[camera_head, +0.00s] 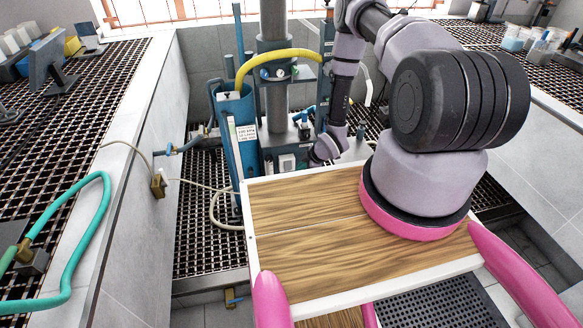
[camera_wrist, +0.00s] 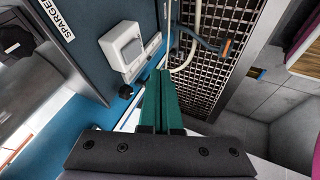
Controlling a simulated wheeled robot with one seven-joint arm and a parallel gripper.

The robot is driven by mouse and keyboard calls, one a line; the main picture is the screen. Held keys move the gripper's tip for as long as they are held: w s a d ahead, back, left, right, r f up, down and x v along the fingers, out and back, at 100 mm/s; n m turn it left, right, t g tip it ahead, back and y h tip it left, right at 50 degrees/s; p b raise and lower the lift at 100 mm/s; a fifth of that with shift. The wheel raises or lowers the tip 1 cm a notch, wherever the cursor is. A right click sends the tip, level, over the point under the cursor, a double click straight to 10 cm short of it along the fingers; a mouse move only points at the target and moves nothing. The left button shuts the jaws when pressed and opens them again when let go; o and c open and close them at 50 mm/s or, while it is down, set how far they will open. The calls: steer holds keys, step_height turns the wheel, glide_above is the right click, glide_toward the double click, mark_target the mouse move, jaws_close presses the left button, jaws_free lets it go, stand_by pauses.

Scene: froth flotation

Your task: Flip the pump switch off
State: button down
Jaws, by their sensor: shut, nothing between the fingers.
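A white box with a square rocker-like face, which looks like the pump switch (camera_wrist: 122,46), is fixed on the blue panel (camera_wrist: 85,50) in the wrist view. It also shows small in the head view (camera_head: 287,162), on the machine's lower front. My gripper (camera_wrist: 163,73) has green fingers pressed together with nothing between them. Its tips are just right of and below the switch in the wrist view; I cannot tell whether they touch anything. The switch's on or off position is too unclear to tell. In the head view the fingers are hard to make out.
A black knob (camera_wrist: 126,91) sits just below the switch, and a "SPARGE" label (camera_wrist: 56,20) is at its left. A pale hose and blue-handled valve (camera_wrist: 212,46) hang beside the floor grating (camera_wrist: 205,85). My wooden-topped base stands close to the blue machine (camera_head: 233,130).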

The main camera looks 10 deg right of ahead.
mark_target(291, 168)
steer(key=shift+w+a+f, duration=0.35)
steer(key=shift+w+f, duration=0.55)
steer(key=shift+w, duration=0.2)
steer(key=shift+w+a+f, duration=0.3)
steer(key=shift+w+f, duration=0.6)
steer(key=shift+w, duration=0.15)
steer(key=shift+w+a+f, duration=0.35)
steer(key=shift+w+f, duration=0.55)
steer(key=shift+w, duration=0.2)
steer(key=shift+w+f, duration=0.25)
steer(key=shift+w, duration=0.05)
steer(key=shift+f, duration=0.3)
steer(key=shift+s, duration=0.1)
steer(key=shift+r, duration=0.15)
